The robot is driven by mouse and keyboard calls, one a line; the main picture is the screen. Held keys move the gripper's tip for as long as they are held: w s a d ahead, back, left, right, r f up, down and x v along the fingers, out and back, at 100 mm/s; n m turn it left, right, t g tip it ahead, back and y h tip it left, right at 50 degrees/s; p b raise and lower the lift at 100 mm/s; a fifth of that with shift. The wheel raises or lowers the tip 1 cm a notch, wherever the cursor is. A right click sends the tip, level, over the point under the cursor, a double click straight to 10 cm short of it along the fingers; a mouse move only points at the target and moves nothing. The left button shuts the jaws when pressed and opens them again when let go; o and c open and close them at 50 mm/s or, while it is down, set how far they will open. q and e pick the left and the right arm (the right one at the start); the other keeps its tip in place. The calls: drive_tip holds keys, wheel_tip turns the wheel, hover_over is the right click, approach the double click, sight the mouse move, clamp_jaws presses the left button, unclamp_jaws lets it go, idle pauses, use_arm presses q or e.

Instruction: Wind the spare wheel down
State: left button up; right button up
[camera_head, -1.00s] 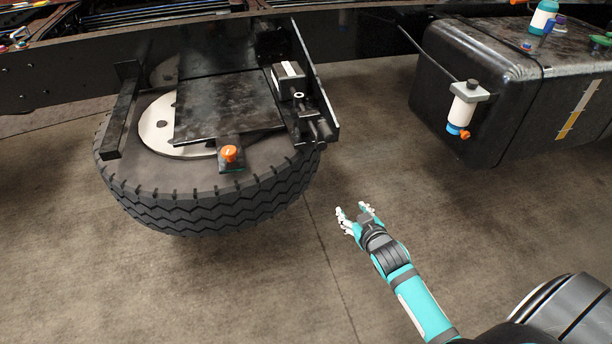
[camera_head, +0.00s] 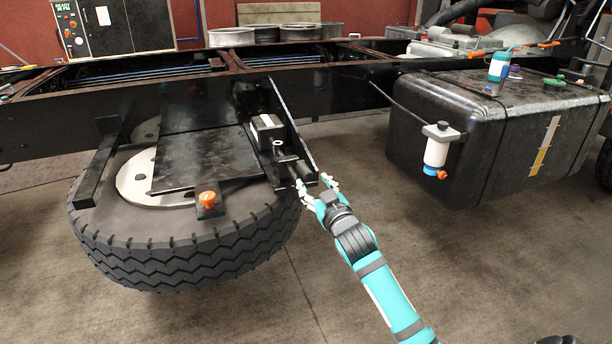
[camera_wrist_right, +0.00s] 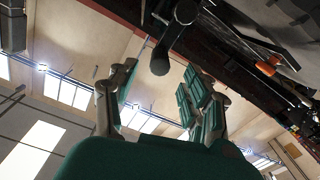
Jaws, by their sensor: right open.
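The spare wheel (camera_head: 175,262) lies flat in its carrier beside the black chassis rail, in the left of the head view. A dark plate covers part of its pale rim (camera_head: 134,180). An orange knob (camera_head: 207,198) sits on a bracket at the front of the plate. The winch (camera_head: 268,130) is mounted right of the plate, with dark cylindrical parts (camera_head: 290,163) below it. My right gripper (camera_head: 318,190) is open, close to these parts at the bracket's lower end. In the wrist view a dark round-ended rod (camera_wrist_right: 160,58) shows between its spread fingers (camera_wrist_right: 152,88); contact is unclear.
A black tank (camera_head: 480,130) stands to the right, with a white cylinder (camera_head: 437,150) on its near side and bottles on top. The chassis rail (camera_head: 350,92) runs across behind. The floor (camera_head: 380,220) between wheel and tank is clear apart from my arm.

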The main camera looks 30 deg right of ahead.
sight(309, 178)
drive_tip(key=x, duration=0.6)
drive_tip(key=shift+w+b, duration=0.3)
use_arm(q)
drive_tip(key=shift+w+d+r, duration=0.1)
drive_tip(key=shift+w+r, duration=0.2)
drive_tip(key=shift+r, duration=0.2)
drive_tip(key=shift+w+r, duration=0.25)
drive_tip(key=shift+r, duration=0.25)
use_arm(e)
clamp_jaws()
